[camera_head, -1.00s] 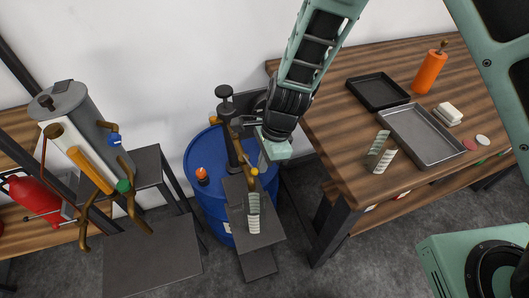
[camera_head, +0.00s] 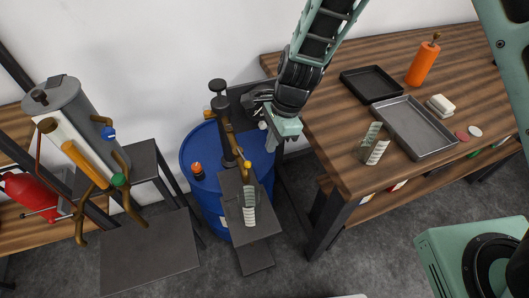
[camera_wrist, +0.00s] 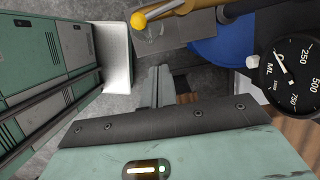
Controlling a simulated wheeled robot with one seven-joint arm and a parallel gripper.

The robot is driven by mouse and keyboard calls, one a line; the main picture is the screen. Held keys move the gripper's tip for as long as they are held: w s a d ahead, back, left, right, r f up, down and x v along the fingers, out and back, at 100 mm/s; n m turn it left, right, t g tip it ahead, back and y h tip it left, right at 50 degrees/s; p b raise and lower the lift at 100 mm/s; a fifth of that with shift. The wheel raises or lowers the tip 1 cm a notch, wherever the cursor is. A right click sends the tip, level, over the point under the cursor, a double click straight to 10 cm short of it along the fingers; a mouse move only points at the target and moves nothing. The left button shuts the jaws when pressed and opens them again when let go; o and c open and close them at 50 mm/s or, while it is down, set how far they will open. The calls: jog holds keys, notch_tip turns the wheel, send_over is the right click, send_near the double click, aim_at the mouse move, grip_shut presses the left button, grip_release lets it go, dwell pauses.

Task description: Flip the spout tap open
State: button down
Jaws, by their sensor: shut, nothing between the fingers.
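A dark hand pump with a brass spout (camera_head: 231,133) stands on a blue drum (camera_head: 206,152). A small yellow knob (camera_head: 247,164) sits at the lower end of the spout, above a dark plate. In the wrist view the yellow knob (camera_wrist: 139,20) and the brass tube (camera_wrist: 172,8) show at the top edge. I cannot tell from these frames how the tap is turned. My gripper (camera_head: 270,143) is shut and empty, just right of the spout and apart from the knob. Its fingers also show in the wrist view (camera_wrist: 156,88).
A clear graduated vessel (camera_head: 249,204) stands on the dark plate (camera_head: 230,200) below the spout. A round gauge (camera_wrist: 291,73) is close on the right in the wrist view. The wooden bench (camera_head: 345,175) with trays is to the right. A grey tank (camera_head: 85,120) with brass pipes stands left.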

jog(key=v, duration=0.6)
jog(key=shift+d+r+b, duration=0.15)
jog(key=shift+r+b, duration=0.15)
